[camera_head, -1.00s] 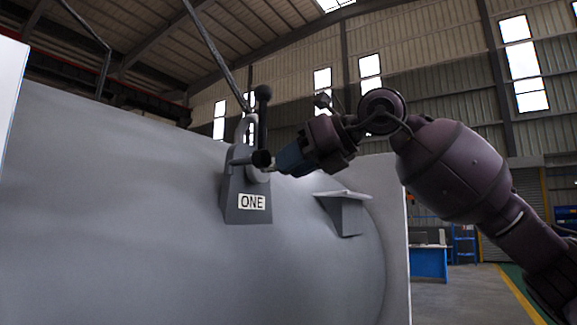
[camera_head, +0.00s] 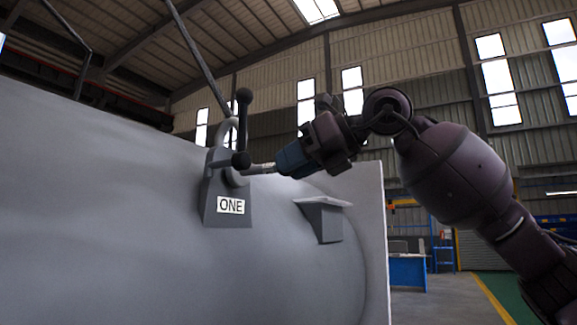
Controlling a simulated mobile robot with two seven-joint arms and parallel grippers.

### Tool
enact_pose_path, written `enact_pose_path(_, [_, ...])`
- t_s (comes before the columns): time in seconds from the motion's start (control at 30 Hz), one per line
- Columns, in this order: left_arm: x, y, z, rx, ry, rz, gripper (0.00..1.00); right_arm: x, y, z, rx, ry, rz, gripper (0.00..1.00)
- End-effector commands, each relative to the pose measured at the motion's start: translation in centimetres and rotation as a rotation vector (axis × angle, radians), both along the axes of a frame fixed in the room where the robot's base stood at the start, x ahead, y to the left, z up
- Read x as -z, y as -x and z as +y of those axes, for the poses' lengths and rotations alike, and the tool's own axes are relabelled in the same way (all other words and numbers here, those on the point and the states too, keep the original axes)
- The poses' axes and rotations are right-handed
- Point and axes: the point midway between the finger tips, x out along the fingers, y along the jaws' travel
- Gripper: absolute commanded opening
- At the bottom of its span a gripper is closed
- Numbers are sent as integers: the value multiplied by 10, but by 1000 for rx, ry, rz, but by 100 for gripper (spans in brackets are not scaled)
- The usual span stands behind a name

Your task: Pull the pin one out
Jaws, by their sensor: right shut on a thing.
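A grey bracket (camera_head: 226,213) labelled ONE stands on the side of the large grey shell (camera_head: 110,210). An upright black handle with a ball top (camera_head: 244,96) and a dark lower ball (camera_head: 241,160) is at this bracket. My right gripper (camera_head: 266,168) comes in from the right, its blue-grey body just right of the bracket. It is shut on pin one (camera_head: 255,169), a thin light rod running right from near the lower ball. Where rod ends and fingertips begin is too small to tell. How far the pin sits inside the bracket is hidden. My left gripper is out of view.
A pale flange (camera_head: 371,230) rises at the shell's right end. A cable (camera_head: 200,60) runs up from the lifting eye. Blue workshop furniture (camera_head: 407,273) stands far behind.

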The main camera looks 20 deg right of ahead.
Motion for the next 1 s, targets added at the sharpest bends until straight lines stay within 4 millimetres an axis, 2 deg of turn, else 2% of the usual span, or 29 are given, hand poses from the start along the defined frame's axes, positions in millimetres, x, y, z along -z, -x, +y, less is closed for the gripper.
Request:
enact_pose_path(0.7, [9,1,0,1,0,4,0,0,23,-18,0,-1,-2,2])
enact_pose_path(1.0, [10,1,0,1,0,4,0,0,26,-20,0,-1,-1,2])
